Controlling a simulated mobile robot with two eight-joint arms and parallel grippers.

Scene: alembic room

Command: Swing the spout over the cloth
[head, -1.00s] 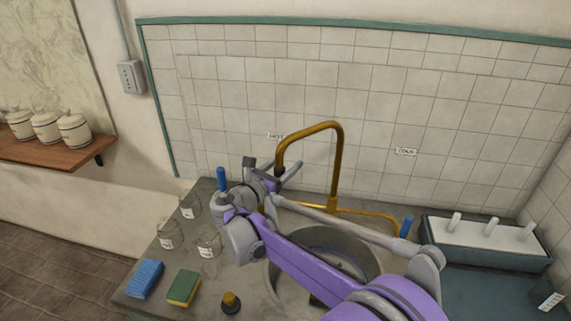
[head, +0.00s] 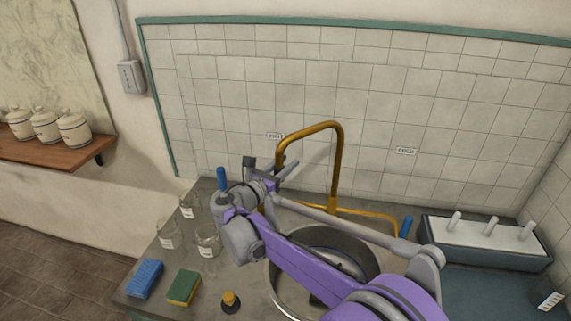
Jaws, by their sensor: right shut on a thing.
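The brass spout (head: 338,165) rises from behind the round steel sink and arches to the left. Its outlet end comes down at my right gripper (head: 281,172), which is shut on the spout near that end. The jaws and wrist partly hide the outlet. A blue ribbed block (head: 145,279), perhaps the folded cloth, lies at the counter's front left, apart from the spout. My left gripper is not in view.
Several glass beakers (head: 208,241) stand left of my arm. A green-and-yellow sponge (head: 183,287) and a dark stopper with a yellow top (head: 230,301) lie in front. Blue tap handles (head: 221,179) flank the sink (head: 369,262). A tray (head: 485,244) stands right.

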